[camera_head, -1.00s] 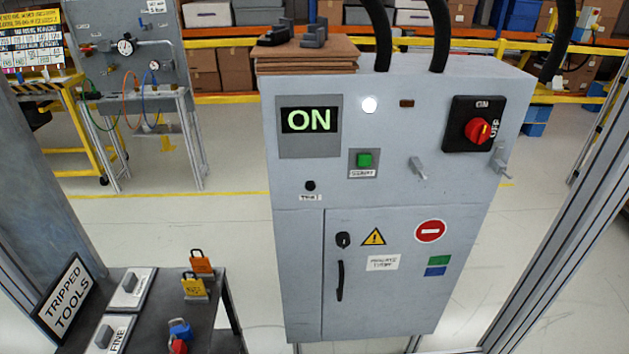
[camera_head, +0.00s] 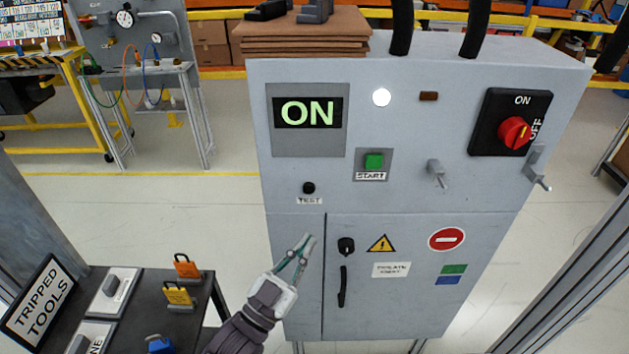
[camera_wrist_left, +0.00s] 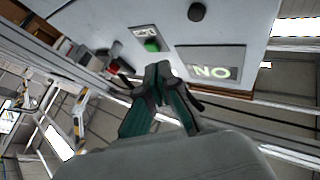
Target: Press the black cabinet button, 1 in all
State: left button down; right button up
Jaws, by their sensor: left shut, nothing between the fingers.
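The black button (camera_head: 308,188) sits on the front of the grey cabinet (camera_head: 290,250), above a TEST label and below the ON display (camera_head: 307,113). It also shows in the left wrist view (camera_wrist_left: 197,12), near the top edge. My left gripper (camera_head: 306,240) comes in from below in the head view. Its fingers are shut and empty, with the tips below the button and apart from it in the picture. In the left wrist view the fingers (camera_wrist_left: 158,70) point toward the cabinet front. My right gripper is not in view.
A green START button (camera_head: 374,161), a red rotary switch (camera_head: 515,132) and a grey lever (camera_head: 437,173) are on the cabinet. Its door has a black handle (camera_head: 342,286). A dark table (camera_head: 205,322) with padlocks stands at lower left.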

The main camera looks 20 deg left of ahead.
aim_at(309, 188)
pick_arm(q)
jog(key=shift+s+d+r+t+h, duration=0.1)
jog(key=shift+r+t+h, duration=0.1)
jog(key=shift+r, duration=0.45)
jog(key=shift+s+r+t+h, duration=0.1)
jog(key=shift+r+h, duration=0.1)
jog(key=shift+r, duration=0.4)
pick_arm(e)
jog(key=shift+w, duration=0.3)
pick_arm(q)
jog(key=shift+w, duration=0.1)
jog(key=shift+w+a+b, duration=0.4)
jog(key=shift+w, duration=1)
jog(key=shift+w+a+b, duration=0.4)
jog(key=shift+w, duration=1)
jog(key=shift+w+a+b, duration=0.4)
jog(key=shift+w, duration=1)
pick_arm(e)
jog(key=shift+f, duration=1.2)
pick_arm(q)
jog(key=shift+w, duration=0.1)
jog(key=shift+w+a, duration=0.15)
jog(key=shift+w, duration=0.15)
